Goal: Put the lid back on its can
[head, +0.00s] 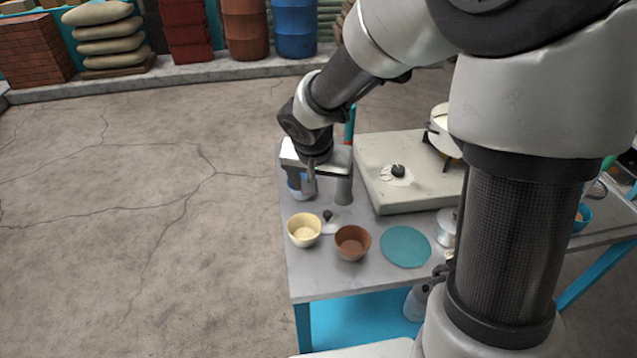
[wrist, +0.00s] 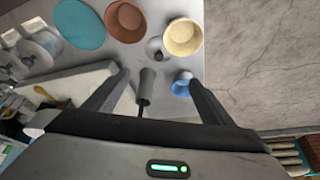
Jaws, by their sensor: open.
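A small grey lid with a dark knob (head: 328,219) lies on the table (head: 312,280) behind the yellow and brown bowls. It also shows in the wrist view (wrist: 154,50), beyond my fingertips. My gripper (head: 322,182) is over the table's left part; in the wrist view (wrist: 158,78) its fingers are spread and hold nothing. A grey tapered object (wrist: 147,84) shows between the fingers, apparently below them. A silver can-like vessel (head: 446,226) stands right of the teal disc, partly hidden by my arm. I cannot tell whether it is the lid's can.
A yellow bowl (head: 304,229), brown bowl (head: 352,242) and teal disc (head: 405,246) line the front. A stove (head: 400,192) with a pot (head: 440,130) stands behind. Floor left of the table is clear.

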